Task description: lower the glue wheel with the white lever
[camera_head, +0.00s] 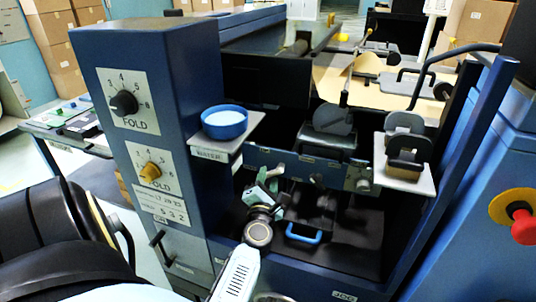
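A dark grey wheel-like part (332,119), which looks like the glue wheel, sits above a tray in the middle of the blue machine. A thin pale rod (347,84) rises beside it; I cannot tell whether it is the white lever. My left gripper (272,181) is low in the machine's opening, below and left of the wheel, and apart from it and the rod. Its fingers are small and dark against the machine, so its opening is unclear. I see nothing held in it. My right gripper is out of view.
A blue water bowl (224,122) stands on a shelf left of the opening. Grey blocks (407,154) stand on a white shelf at right. A blue handle (303,236) is low inside. The fold-dial column (140,150) and red stop button (524,227) flank the opening.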

